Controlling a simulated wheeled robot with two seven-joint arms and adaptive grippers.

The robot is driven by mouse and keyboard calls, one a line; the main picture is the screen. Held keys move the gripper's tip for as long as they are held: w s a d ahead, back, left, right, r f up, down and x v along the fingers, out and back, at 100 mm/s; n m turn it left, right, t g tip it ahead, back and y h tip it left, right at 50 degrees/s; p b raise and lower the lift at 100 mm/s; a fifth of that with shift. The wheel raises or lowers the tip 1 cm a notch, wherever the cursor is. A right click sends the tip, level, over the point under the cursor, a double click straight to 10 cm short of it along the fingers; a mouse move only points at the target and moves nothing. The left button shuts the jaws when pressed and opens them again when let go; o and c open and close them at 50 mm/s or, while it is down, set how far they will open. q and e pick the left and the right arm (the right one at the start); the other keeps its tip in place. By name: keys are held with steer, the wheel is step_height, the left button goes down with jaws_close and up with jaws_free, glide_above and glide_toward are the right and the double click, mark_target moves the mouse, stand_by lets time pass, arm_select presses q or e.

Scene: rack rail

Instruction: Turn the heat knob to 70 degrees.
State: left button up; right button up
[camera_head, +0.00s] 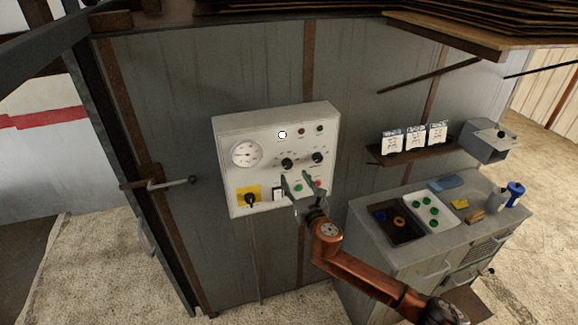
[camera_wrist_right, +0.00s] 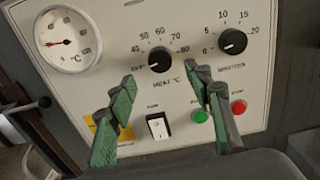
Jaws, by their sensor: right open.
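The heat knob (camera_wrist_right: 159,62) is a round black dial on a pale control panel (camera_head: 265,125), with marks from 40 to 80 and an off mark around it. Its light pointer line seems to face left, near the off mark, but it is small. In the head view the heat knob (camera_head: 287,163) is just above my right gripper's fingers. My right gripper (camera_head: 297,182) is open and empty in front of the panel. In the wrist view its green-padded fingers (camera_wrist_right: 160,82) stand apart, below and either side of the knob, not gripping it. My left gripper is out of view.
The duration knob (camera_wrist_right: 232,41) is right of the heat knob. A dial gauge (camera_head: 246,153), yellow-backed switch (camera_head: 249,197), white rocker switch (camera_wrist_right: 158,125), green button (camera_wrist_right: 200,116) and red button (camera_wrist_right: 239,107) share the panel. A grey cabinet (camera_head: 365,212) stands to the right.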

mark_target(288, 166)
steer(key=shift+x, duration=3.35)
steer(key=shift+f, duration=0.1)
steer(key=shift+c, duration=0.6)
steer(key=c, duration=1)
steer(key=shift+a, duration=0.1)
steer(key=shift+c, duration=0.2)
